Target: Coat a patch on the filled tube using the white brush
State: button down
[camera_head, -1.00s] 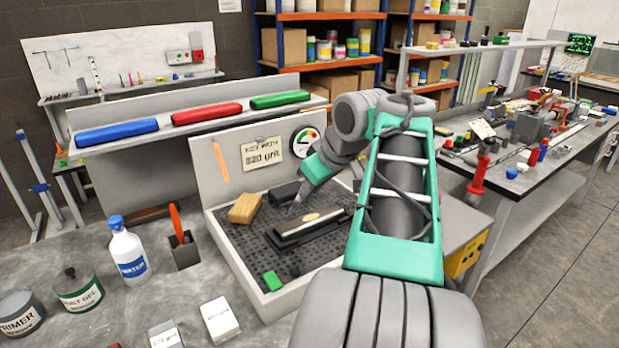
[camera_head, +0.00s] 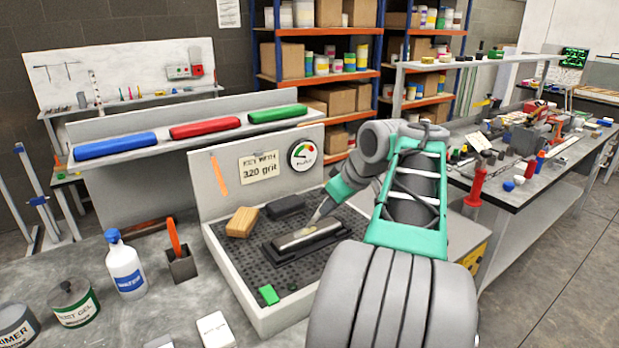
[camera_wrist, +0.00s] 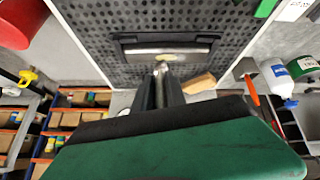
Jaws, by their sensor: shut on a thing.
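The filled tube (camera_head: 323,230) is a short grey bar lying in a dark holder on the perforated tray. A yellowish patch (camera_head: 304,232) shows on its top, and the wrist view shows the tube (camera_wrist: 137,52) crosswise ahead of my fingers. My gripper (camera_head: 326,207) reaches down over the tube from behind. In the wrist view my gripper (camera_wrist: 160,92) is shut on a slim pale tool, seemingly the white brush (camera_wrist: 162,69). Its tip is at the near edge of the patch; I cannot tell if it touches. My fingers hide most of the brush.
On the tray (camera_head: 238,288) are a wooden block (camera_head: 242,221), a dark block (camera_head: 286,206) and a green piece (camera_head: 268,294). The back panel carries a gauge (camera_head: 303,155). A water bottle (camera_head: 125,264) and a holder with an orange tool (camera_head: 181,264) stand left.

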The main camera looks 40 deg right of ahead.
jog(key=d+p, duration=0.1)
jog(key=d, duration=0.3)
jog(key=shift+a+b, duration=1.95)
jog(key=shift+a, duration=3.35)
notch_tip(320, 180, up, 8)
jog(key=p, duration=0.7)
jog(key=shift+w, duration=0.3)
jog(key=shift+d, duration=0.1)
